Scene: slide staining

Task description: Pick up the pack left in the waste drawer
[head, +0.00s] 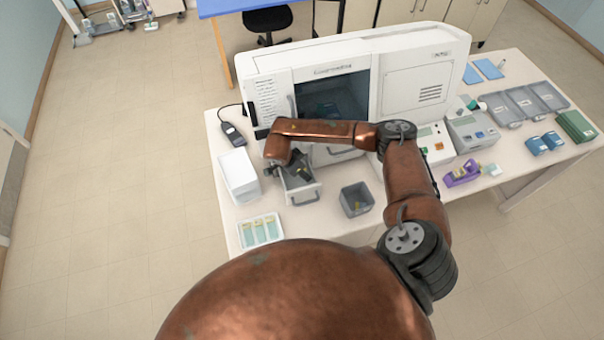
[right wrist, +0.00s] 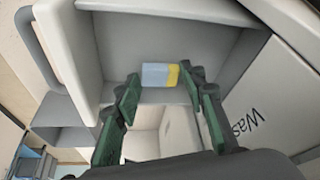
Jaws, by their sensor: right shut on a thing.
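The waste drawer stands open at the front of the white machine; its front (head: 304,194) shows in the head view and its grey inner wall (right wrist: 150,40) in the right wrist view. The pack (right wrist: 156,75), pale blue with a yellow end, is in the drawer. My right gripper (head: 299,173) reaches down into the drawer. In the right wrist view its green fingers (right wrist: 160,80) are shut on the pack, one on each side. The arm and gripper hide the pack in the head view. My left gripper is not in view.
The white staining machine (head: 420,85) stands behind the drawer.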

